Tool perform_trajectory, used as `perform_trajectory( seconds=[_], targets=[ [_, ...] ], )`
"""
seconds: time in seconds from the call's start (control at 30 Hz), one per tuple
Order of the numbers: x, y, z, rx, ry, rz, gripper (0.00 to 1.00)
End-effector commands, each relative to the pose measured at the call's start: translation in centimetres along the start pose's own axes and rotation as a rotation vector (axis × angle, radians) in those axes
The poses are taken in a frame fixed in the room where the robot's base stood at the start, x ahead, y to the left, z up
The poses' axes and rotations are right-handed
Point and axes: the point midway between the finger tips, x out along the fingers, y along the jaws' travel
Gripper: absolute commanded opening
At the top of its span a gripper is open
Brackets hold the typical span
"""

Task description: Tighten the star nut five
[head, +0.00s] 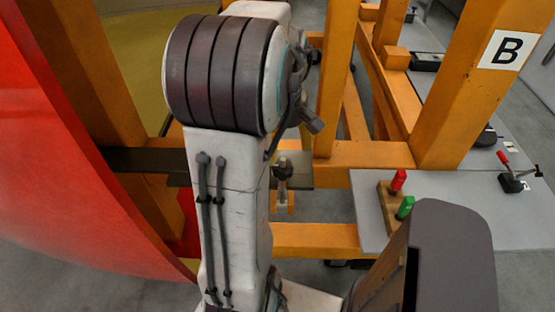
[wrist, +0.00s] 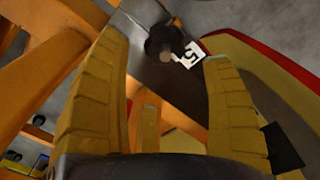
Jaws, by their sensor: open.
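The star nut five (wrist: 163,42) is a dark knob with a lighter stud end, on a dark grey metal plate (wrist: 138,62) in the wrist view. A white label with the number 5 (wrist: 191,55) is right beside it. My gripper (wrist: 166,55) is open, its two yellow ridged fingers spread wide to the left and right of the nut. No contact between fingers and nut shows. In the head view my own arm hides the gripper. A small knob-like fitting (head: 282,172) shows there on a metal plate; I cannot tell which nut it is.
A large red curved shell (head: 70,180) fills the left of the head view. Orange frame beams (head: 340,80) stand behind my arm, one with a B sign (head: 507,50).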

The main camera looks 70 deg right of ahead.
Motion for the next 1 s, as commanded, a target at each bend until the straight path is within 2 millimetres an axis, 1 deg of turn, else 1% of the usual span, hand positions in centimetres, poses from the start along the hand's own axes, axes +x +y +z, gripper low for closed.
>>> perform_trajectory(
  seconds=[0.5,0.67,0.83,1.0],
  targets=[
    [0.0,-0.5,0.2,-0.432,-0.004,-0.025,0.74],
    [0.1,-0.6,0.2,-0.526,-0.003,-0.027,0.74],
    [1.2,-0.6,0.2,-0.554,-0.003,-0.03,0.74],
    [3.4,-0.7,0.3,-0.553,-0.003,-0.03,0.74]
  ],
)
